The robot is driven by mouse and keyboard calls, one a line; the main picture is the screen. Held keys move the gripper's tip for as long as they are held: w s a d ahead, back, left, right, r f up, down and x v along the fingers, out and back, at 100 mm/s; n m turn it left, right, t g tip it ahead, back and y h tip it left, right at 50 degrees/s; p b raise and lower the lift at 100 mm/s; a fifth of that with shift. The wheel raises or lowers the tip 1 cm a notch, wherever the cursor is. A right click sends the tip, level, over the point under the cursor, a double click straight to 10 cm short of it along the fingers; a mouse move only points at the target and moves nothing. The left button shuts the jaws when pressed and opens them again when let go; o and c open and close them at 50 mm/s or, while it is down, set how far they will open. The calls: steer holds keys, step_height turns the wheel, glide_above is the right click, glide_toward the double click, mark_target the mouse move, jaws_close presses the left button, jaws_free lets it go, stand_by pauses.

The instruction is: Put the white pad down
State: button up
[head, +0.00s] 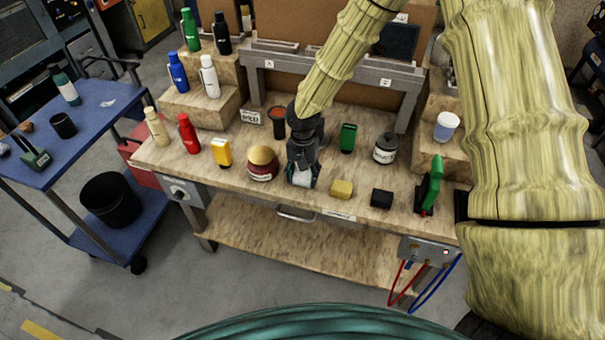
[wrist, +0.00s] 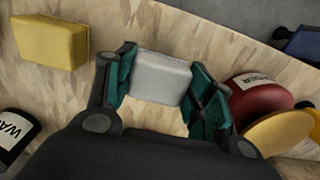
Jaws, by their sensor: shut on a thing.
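The white pad (wrist: 160,78) is a small pale block held between the two green-lined fingers of my gripper (wrist: 165,88) in the wrist view. In the head view my gripper (head: 302,178) points down over the front part of the wooden workbench (head: 265,282), and the white pad (head: 301,179) shows between its fingertips. The gripper is shut on the pad. I cannot tell whether the pad's underside touches the bench top.
A red jar with a gold lid (head: 262,163) stands close on the left. A yellow block (head: 341,189) and a black block (head: 381,198) lie to the right.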

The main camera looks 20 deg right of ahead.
mark_target(305, 175)
steer(key=shift+f+p, duration=0.3)
steer(key=shift+f, duration=0.25)
steer(key=o, duration=0.9)
steer(key=shift+f, duration=0.1)
steer(key=shift+f, duration=0.15)
step_height(305, 175, up, 2)
steer(key=shift+r+b, duration=0.1)
steer(key=shift+b, duration=0.5)
steer(key=shift+s+d+r+b, duration=0.1)
steer(key=shift+r+b, duration=0.35)
steer(key=shift+r, duration=0.25)
steer(key=shift+s+d+r+b, duration=0.1)
steer(key=shift+r+b, duration=0.35)
steer(key=shift+r, duration=0.25)
steer(key=shift+s+r+b, duration=0.1)
steer(key=shift+r+b, duration=0.4)
steer(key=shift+r, duration=2.45)
